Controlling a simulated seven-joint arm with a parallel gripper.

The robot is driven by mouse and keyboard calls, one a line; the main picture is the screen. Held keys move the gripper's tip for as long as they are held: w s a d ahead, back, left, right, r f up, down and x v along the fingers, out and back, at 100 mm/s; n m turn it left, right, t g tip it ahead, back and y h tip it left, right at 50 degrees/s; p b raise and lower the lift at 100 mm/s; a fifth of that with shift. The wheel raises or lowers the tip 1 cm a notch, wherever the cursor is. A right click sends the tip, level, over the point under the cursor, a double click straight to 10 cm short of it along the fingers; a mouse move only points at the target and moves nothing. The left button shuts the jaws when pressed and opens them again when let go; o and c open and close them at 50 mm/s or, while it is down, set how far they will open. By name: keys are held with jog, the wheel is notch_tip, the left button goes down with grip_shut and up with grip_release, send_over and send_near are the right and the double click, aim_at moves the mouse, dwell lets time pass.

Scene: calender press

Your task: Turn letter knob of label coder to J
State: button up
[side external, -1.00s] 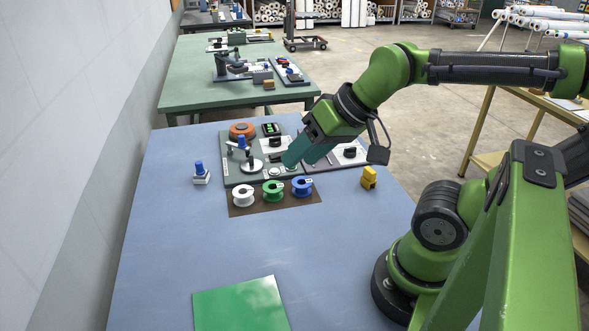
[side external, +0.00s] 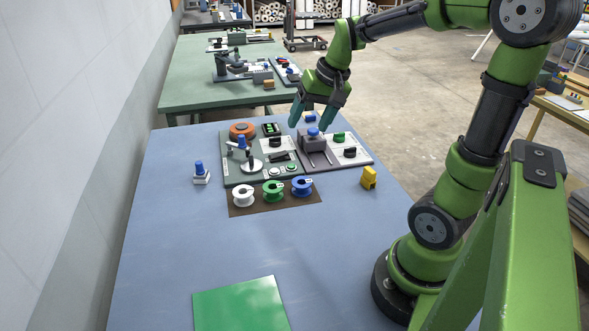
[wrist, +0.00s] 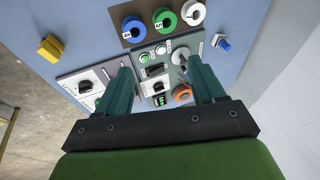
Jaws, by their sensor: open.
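A two-part station stands on the blue table. Its right panel (side external: 364,160) carries a black knob (side external: 350,152), a green knob (side external: 338,137) and a grey block with a blue top (side external: 313,132). Its left panel (side external: 236,174) has another black knob (side external: 275,142) on a white plate, with a green-lit display (side external: 271,129) behind it. My gripper (side external: 311,124) is open and empty above the back of the station. In the wrist view its fingers (wrist: 163,80) hang apart over the panels.
White, green and blue spools (side external: 273,188) sit on a brown mat in front. An orange disc (side external: 242,130) and a lever (side external: 250,156) stand on the left panel. A yellow block (side external: 369,177) is at right, a blue-topped piece (side external: 200,172) at left. The front table is mostly clear.

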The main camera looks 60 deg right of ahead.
jog(key=d+f+m+g, duration=0.1)
jog(key=d+f+g, duration=0.1)
jog(key=d, duration=0.9)
jog(key=g, duration=0.2)
send_over(351, 148)
jog(key=shift+f, duration=0.95)
jog(key=shift+n+h, duration=0.3)
jog(key=shift+n, duration=0.1)
notch_tip(351, 148, down, 16)
jog(key=shift+w+f, duration=0.1)
jog(key=shift+f, duration=0.1)
jog(key=c, duration=1.1)
